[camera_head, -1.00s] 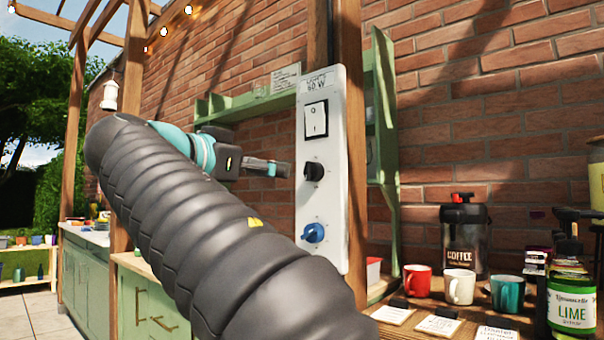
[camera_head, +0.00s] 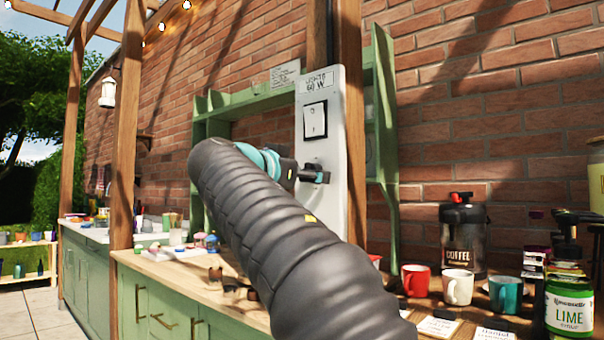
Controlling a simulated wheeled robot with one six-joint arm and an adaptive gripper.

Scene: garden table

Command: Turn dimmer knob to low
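A white control panel (camera_head: 337,122) is fixed upright to a wooden post, with a label reading "60 W" at its top. A white rocker switch (camera_head: 315,120) sits in its upper part. My gripper (camera_head: 318,177) is at the panel below the switch, at the height of the black knob (camera_head: 309,167). The fingers cover most of that knob. I cannot tell whether they touch it, close around it or stand open. The blue knob lower on the panel is hidden behind my arm.
To the right, a wooden counter holds a coffee dispenser (camera_head: 463,236), a red mug (camera_head: 415,280), a white mug (camera_head: 458,287), a teal mug (camera_head: 505,294) and a lime bottle (camera_head: 570,301). A green shelf (camera_head: 384,120) and brick wall stand behind the panel.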

